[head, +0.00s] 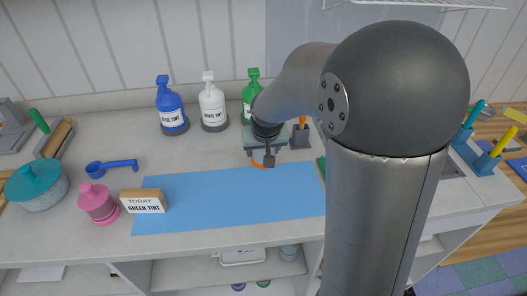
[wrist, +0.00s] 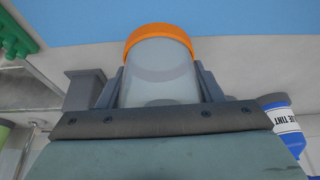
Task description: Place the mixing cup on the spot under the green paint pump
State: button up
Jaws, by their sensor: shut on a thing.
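The mixing cup is a translucent cup (wrist: 160,78) with an orange rim, held between the fingers of my gripper (wrist: 160,92) in the wrist view. In the head view only a bit of its orange rim (head: 259,166) shows beside my gripper (head: 266,160), near the back edge of the blue mat. The green paint pump (head: 251,90) stands at the back, partly covered by my arm. The spot under it is hidden behind my arm and gripper.
The white tint pump (head: 212,105) and blue tint pump (head: 170,108) stand left of the green one. A grey holder (head: 300,138) is just right of my gripper. The blue mat (head: 225,198) is clear. A "GREEN TINT" sign (head: 144,201) and pink jar (head: 98,204) stand at left.

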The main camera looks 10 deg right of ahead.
jog(key=shift+w+d+f, duration=0.15)
jog(key=shift+w+f, duration=0.15)
jog(key=shift+w, duration=0.95)
jog(key=shift+w+d+f, duration=0.1)
jog(key=shift+w+f, duration=0.15)
jog(key=shift+w, duration=1)
jog(key=shift+w+d+f, duration=0.15)
jog(key=shift+w+f, duration=0.15)
jog(key=shift+w, duration=0.95)
jog(key=shift+w+d+f, duration=0.15)
jog(key=shift+w+f, duration=0.05)
jog(key=shift+w, duration=0.95)
jog(key=shift+w+d+f, duration=0.1)
jog(key=shift+w+f, duration=0.05)
jog(key=shift+w, duration=1.05)
jog(key=shift+w+d+f, duration=0.15)
jog(key=shift+w+f, duration=0.05)
jog(key=shift+w, duration=0.95)
jog(key=shift+f+b, duration=0.4)
jog(key=shift+f, duration=0.1)
jog(key=o, duration=1.5)
jog(key=shift+r, duration=0.15)
jog(key=shift+s+r, duration=0.15)
jog(key=shift+r, duration=0.2)
jog(key=s, duration=0.4)
jog(key=s+b, duration=0.1)
jog(key=s, duration=0.3)
jog(key=s+a+b, duration=0.1)
jog(key=s, duration=0.3)
jog(key=shift+s+r, duration=0.1)
